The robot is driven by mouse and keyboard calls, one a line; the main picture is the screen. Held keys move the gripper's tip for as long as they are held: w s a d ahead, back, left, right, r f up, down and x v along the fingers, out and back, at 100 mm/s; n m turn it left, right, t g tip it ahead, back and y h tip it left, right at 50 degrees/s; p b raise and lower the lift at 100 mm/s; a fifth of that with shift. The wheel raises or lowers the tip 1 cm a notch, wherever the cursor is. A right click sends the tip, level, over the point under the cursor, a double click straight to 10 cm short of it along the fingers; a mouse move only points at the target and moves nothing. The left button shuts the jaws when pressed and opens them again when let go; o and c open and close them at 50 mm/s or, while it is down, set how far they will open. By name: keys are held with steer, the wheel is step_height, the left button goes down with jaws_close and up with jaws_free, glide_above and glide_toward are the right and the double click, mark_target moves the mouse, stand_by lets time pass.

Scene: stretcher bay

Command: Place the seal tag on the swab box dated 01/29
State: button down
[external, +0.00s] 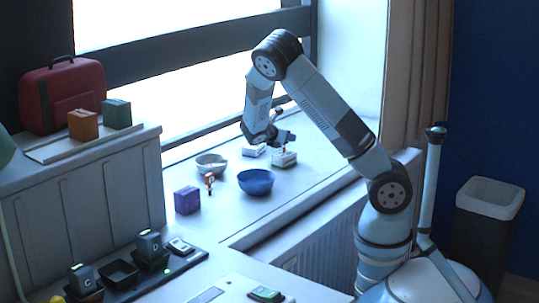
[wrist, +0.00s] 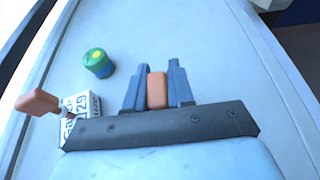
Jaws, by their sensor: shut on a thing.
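My gripper (wrist: 156,88) is shut on an orange-brown piece, which looks like the seal tag (wrist: 157,92). In the external view my gripper (external: 283,138) is low over the window sill, just above a white-and-green box (external: 284,159). In the wrist view a white swab box (wrist: 78,128) is left of my fingers. Its print ends in 29; the rest is partly hidden or unclear. A similar brown paddle-shaped tag (wrist: 38,102) sticks out from it. Another white box (external: 252,151) is beside the first on the sill. I cannot tell which matches the wrist view.
A green-and-blue round container (wrist: 98,62) is beyond the swab box. A blue bowl (external: 256,183), pale bowl (external: 211,165), purple box (external: 187,201) and small orange-and-black item (external: 209,184) are on the sill. Sill surface beyond my fingers is clear.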

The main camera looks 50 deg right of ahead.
steer(key=shift+f, duration=0.1)
steer(key=c, duration=1)
jaws_free()
steer(key=v, duration=1.1)
steer(key=s+a+r+m+t+y, duration=0.2)
steer(key=s+a+r+m+y, duration=0.2)
steer(key=s, duration=0.6)
steer(key=s+a+r+m+t+y, duration=0.1)
steer(key=s+a+r+m+y, duration=0.2)
steer(key=s, duration=0.7)
steer(key=s+a+r+m+t+y, duration=0.2)
steer(key=s+a+r+m+y, duration=0.2)
steer(key=s+r+m, duration=0.5)
steer(key=shift+s+a+r+m+t+y, duration=0.15)
steer(key=shift+s+m+y, duration=0.1)
steer(key=shift+m+y, duration=0.3)
steer(key=shift+s+a+r+m+t+y, duration=0.1)
steer(key=shift+s+a+m+t+y, duration=0.1)
steer(key=shift+m+y, duration=0.35)
steer(key=shift+o, duration=0.4)
